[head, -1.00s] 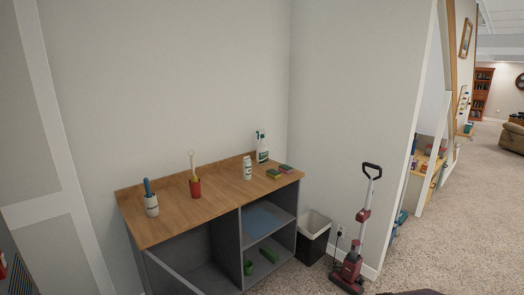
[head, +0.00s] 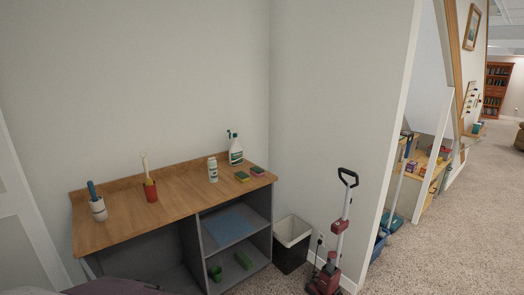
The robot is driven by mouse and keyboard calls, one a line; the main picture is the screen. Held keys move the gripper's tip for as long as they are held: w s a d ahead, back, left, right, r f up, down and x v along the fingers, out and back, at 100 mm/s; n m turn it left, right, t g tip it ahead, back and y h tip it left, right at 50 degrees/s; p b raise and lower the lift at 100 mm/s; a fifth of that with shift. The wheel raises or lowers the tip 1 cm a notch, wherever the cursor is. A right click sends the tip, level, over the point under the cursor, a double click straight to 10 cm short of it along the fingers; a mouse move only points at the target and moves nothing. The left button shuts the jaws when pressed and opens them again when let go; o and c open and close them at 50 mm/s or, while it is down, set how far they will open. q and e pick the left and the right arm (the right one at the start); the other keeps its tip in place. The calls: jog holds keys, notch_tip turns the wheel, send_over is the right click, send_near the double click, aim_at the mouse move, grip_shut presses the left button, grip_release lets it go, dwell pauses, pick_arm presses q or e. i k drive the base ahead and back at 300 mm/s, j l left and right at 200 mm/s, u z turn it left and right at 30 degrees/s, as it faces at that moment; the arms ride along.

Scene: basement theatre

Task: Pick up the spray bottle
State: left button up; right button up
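The spray bottle (head: 236,152) is white with a green label and a green trigger head. It stands upright at the back right of the wooden-topped cabinet (head: 130,212), close to the wall. A white bottle (head: 212,170) stands to its left and a little nearer. Two sponges, one (head: 242,177) and another (head: 257,171), lie in front of it and to its right. Neither of my grippers can be made out; a dark shape at the bottom left edge may be part of my own body.
A red cup with a brush (head: 150,190) and a white holder with a blue-handled tool (head: 97,208) stand on the left of the top. A bin (head: 291,244) and a red upright vacuum (head: 328,270) stand right of the cabinet. Open carpet (head: 440,240) lies further right.

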aim_at(235, 152)
jog(key=i+l+z, duration=0.1)
jog(key=i, duration=0.3)
jog(key=i+l+z, duration=0.1)
jog(key=i+l, duration=0.2)
jog(key=i, duration=0.15)
jog(key=i+l+z, duration=0.1)
jog(key=i, duration=0.35)
jog(key=i+j, duration=0.2)
jog(key=j, duration=0.15)
jog(key=i+j+z, duration=0.1)
jog(key=i+j, duration=0.35)
jog(key=j, duration=0.25)
jog(key=i+j+z, duration=0.1)
jog(key=j, duration=0.25)
jog(key=i+j, duration=0.3)
jog(key=j+z, duration=0.05)
jog(key=j, duration=0.05)
